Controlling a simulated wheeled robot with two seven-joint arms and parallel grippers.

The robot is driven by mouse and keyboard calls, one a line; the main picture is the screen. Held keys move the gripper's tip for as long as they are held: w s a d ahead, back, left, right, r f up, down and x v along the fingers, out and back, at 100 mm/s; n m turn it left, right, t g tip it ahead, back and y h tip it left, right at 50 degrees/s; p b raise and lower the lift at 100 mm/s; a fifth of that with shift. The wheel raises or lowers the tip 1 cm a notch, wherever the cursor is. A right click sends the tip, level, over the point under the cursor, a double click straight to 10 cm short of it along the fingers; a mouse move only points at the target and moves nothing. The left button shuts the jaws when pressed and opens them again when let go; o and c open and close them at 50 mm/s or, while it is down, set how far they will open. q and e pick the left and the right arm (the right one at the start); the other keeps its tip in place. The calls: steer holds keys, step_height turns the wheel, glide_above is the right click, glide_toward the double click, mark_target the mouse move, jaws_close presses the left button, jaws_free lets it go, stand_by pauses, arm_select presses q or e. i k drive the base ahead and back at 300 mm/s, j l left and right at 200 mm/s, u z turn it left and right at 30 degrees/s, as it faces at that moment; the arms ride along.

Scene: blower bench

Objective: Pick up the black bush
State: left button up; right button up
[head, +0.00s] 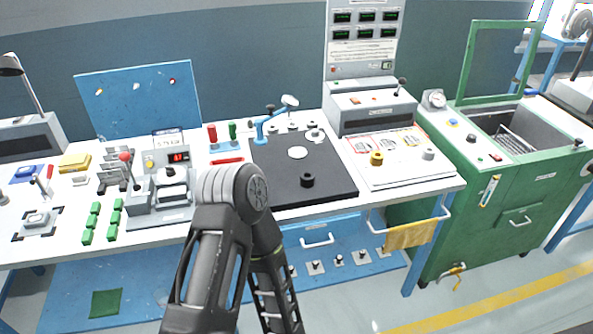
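The black bush (307,181) is a short dark ring standing upright on the black mat (335,193), near the mat's front middle. A round pale disc (297,153) lies behind it on the same mat. Neither of my grippers shows in the head view. One of my arms rises from the bottom with its bent elbow in front of the bench, left of the bush. The bush is fully visible and nothing touches it.
A blue clamp fixture (262,127) stands at the mat's back left. A yellow ring (376,158) and a grey ring (428,154) sit on a white board to the right. Green blocks (92,222) and a weighing scale (172,178) stand left. A green tank (500,200) is far right.

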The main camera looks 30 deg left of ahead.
mark_target(306, 180)
steer(key=i+l+u, duration=0.55)
steer(key=i+l, duration=0.3)
